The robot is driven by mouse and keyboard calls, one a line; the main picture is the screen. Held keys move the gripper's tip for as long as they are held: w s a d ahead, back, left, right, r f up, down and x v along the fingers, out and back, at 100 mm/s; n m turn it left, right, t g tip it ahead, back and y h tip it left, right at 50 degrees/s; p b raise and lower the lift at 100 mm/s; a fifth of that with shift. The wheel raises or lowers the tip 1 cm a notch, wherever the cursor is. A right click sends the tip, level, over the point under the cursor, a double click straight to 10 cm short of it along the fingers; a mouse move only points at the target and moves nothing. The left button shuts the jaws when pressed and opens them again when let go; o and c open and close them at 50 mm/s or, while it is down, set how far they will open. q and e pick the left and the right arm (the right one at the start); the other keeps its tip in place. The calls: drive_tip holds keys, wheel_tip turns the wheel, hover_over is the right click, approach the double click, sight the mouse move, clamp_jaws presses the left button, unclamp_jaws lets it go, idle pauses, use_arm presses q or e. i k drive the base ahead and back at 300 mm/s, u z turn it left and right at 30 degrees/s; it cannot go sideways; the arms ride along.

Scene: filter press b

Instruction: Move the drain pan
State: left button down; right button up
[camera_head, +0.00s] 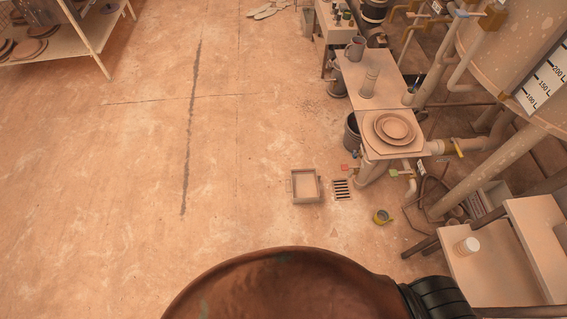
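The drain pan looks to be the shallow square pale tray (305,186) on the floor, a little right of the middle of the picture. It lies flat, with a raised rim and no visible contents. A dark slotted floor drain (342,190) lies just to its right, beside the pan and not under it. Neither of my grippers is in view, and nothing is seen touching the pan.
A bench (380,75) with round plates (395,128) stands beyond the drain. Pipes and a large tank (510,45) fill the right. The floor left of the pan is clear.

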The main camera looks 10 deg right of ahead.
sight(305, 187)
drive_tip(key=i, duration=0.95)
drive_tip(key=z, duration=1.95)
